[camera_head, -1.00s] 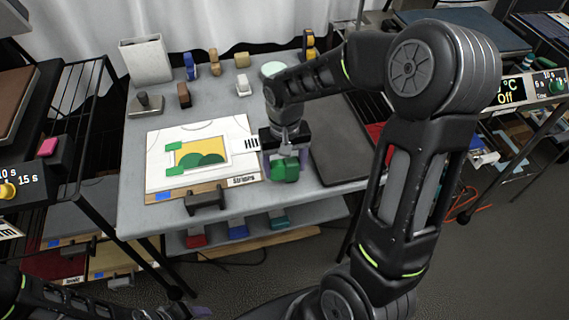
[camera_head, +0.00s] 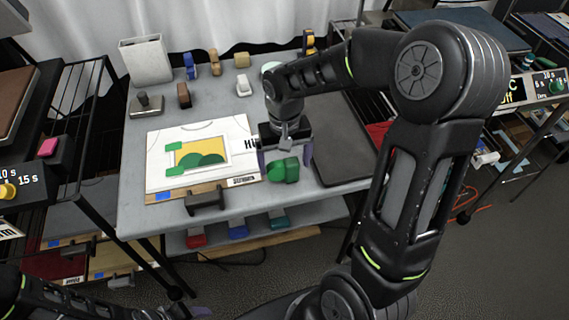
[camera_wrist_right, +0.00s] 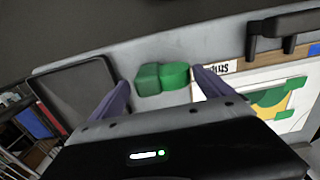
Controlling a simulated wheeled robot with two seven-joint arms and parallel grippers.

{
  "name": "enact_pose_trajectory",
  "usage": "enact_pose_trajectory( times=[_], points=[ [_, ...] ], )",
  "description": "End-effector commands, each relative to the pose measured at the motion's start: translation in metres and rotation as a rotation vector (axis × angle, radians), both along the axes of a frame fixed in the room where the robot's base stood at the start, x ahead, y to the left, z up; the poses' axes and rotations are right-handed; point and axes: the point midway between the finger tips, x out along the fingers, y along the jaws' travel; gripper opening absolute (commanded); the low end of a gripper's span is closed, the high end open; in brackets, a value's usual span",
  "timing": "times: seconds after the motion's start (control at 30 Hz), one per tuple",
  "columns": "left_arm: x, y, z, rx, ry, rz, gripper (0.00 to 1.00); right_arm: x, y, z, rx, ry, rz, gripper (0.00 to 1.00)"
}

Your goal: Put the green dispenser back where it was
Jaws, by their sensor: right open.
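The green dispenser (camera_head: 284,170) lies on the grey table (camera_head: 140,224) near its front, just right of the shirt board. In the right wrist view the dispenser (camera_wrist_right: 162,78) lies between the two purple fingers with gaps on both sides. My right gripper (camera_head: 284,160) is open and just above and behind the dispenser; it also shows in the right wrist view (camera_wrist_right: 162,88).
The shirt board (camera_head: 160,183) with a yellow and green print lies left of the dispenser. A dark flat tray (camera_head: 340,140) lies to the right. A black handle (camera_head: 205,200) stands at the front. Several small blocks and a white bin (camera_head: 146,61) stand at the back.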

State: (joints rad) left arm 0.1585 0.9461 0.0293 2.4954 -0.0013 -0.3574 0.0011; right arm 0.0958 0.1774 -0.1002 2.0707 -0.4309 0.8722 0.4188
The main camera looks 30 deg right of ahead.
Motion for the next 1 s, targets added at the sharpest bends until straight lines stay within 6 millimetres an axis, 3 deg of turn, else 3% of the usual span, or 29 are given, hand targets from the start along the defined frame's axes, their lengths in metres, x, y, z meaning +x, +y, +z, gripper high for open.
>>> enact_pose_trajectory(
  times=[0.3, 0.5, 1.0],
  points=[
    [0.0, 0.0, 0.001, 0.0, 0.0, 0.0, 0.56, 0.001, 0.0, 0.066, 0.0, -0.006, 0.001, 0.91],
    [0.0, 0.0, 0.002, 0.0, 0.0, 0.0, 0.56, 0.001, 0.0, 0.096, 0.0, -0.004, 0.001, 0.91],
    [0.0, 0.0, 0.002, 0.0, 0.0, 0.0, 0.56, 0.0, 0.0, 0.105, 0.0, 0.0, 0.001, 0.91]
  ],
)
